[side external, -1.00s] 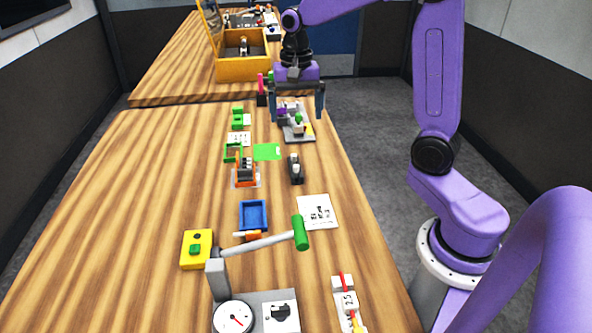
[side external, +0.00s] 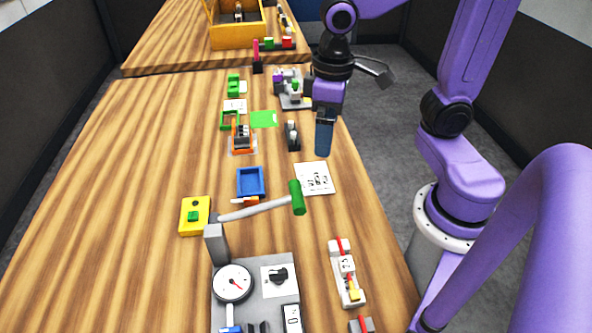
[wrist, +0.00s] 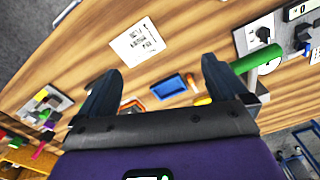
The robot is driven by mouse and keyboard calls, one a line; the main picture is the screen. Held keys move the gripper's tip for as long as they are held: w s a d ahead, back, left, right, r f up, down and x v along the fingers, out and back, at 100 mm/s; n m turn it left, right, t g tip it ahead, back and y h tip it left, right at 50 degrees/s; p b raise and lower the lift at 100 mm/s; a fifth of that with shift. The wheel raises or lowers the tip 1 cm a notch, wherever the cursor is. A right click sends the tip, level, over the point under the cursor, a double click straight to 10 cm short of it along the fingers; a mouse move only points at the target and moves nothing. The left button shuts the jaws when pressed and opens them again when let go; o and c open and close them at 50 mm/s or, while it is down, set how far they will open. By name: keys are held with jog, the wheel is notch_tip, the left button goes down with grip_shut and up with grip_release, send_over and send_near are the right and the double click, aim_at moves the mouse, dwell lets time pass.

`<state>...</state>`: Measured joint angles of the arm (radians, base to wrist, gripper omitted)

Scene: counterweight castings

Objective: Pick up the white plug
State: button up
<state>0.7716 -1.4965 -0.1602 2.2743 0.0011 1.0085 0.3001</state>
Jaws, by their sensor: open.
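No single object is clearly the white plug. A white strip (side external: 347,274) near the front right of the table bears small white blocks with red and yellow parts, too small to identify; one of them could be the plug. My gripper (side external: 324,152) hangs over the table's right side, behind the printed white card (side external: 315,179), with its fingers seen edge-on. In the wrist view, my gripper (wrist: 158,76) has its two dark fingers wide apart with nothing held between them. The card (wrist: 137,42) and a blue tray (wrist: 168,87) lie beyond them.
A lever with a green grip (side external: 297,198) rises beside the grey gauge panel (side external: 257,293). A yellow button box (side external: 195,216), a black rocker-like piece (side external: 292,136) and a grey fixture (side external: 294,102) stand nearby. The table's left side is clear.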

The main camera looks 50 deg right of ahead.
jog(key=s+f+n, duration=0.2)
jog(key=s+n, duration=0.5)
jog(key=s, duration=0.2)
jog(key=shift+s+f, duration=0.15)
jog(key=shift+s, duration=0.1)
jog(key=shift+s+d+f+n, duration=0.1)
jog(key=shift+s+d+n, duration=0.1)
jog(key=shift+s+n, duration=0.1)
jog(key=c, duration=0.4)
jog(key=shift+s, duration=0.1)
jog(key=c, duration=0.6)
notch_tip(320, 180, up, 6)
jog(key=n+h, duration=0.2)
jog(key=n, duration=0.4)
send_over(293, 133)
jog(key=a, duration=0.3)
jog(key=d+f, duration=0.1)
jog(key=f, duration=0.4)
jog(key=d+f, duration=0.1)
jog(key=f, duration=0.5)
jog(key=d+f, duration=0.1)
jog(key=f, duration=0.5)
jog(key=shift+f, duration=0.2)
